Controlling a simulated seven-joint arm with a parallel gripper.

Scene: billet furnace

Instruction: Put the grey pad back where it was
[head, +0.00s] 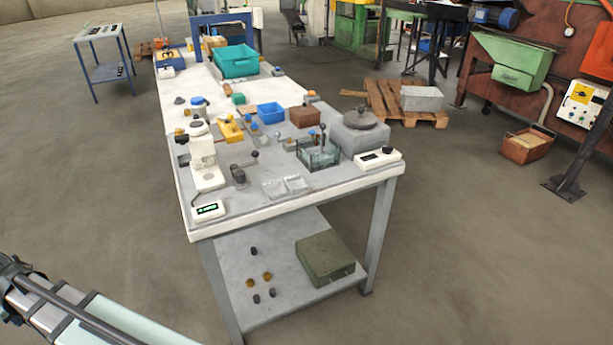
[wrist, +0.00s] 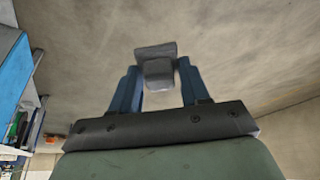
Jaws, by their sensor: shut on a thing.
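My gripper (wrist: 156,82) shows in the wrist view with two blue fingers on either side of a grey block-like thing, which looks like the grey pad (wrist: 157,67). The pad sits between the fingertips, with bare floor behind it. It has a wider, darker far part and a smaller, smoother near part. In the head view neither the gripper nor the held pad shows. Only part of my arm shows there, at the lower left, apart from the workbench (head: 235,222). The place the pad came from cannot be told from these frames.
The bench top is crowded: a teal bin (head: 235,62), a blue tray (head: 270,112), a wire basket (head: 318,156), a grey box with a round lid (head: 360,133) and a white display unit (head: 208,210). A green case (head: 325,259) lies on the lower shelf.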

